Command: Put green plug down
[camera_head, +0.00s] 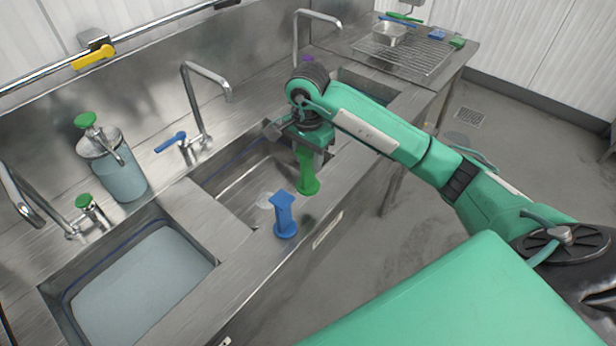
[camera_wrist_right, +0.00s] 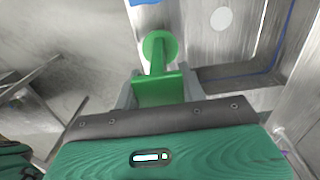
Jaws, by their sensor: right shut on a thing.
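The green plug (camera_head: 307,179) stands upright, flange down, at the front rim of the middle sink basin. My right gripper (camera_head: 305,150) is shut on its upper part from above. In the right wrist view the green plug (camera_wrist_right: 158,60) sits between the two fingers of my right gripper (camera_wrist_right: 158,90), with its round flange at the far end. I cannot tell whether the flange touches the counter. A blue plug (camera_head: 285,214) stands upright on the front rim, left of the green one. My left gripper is in neither view.
The left basin (camera_head: 140,285) holds water; the middle basin (camera_head: 235,185) looks empty. A soap dispenser (camera_head: 110,165) and faucets (camera_head: 205,90) stand along the back. A wire rack (camera_head: 405,55) lies on the far right counter.

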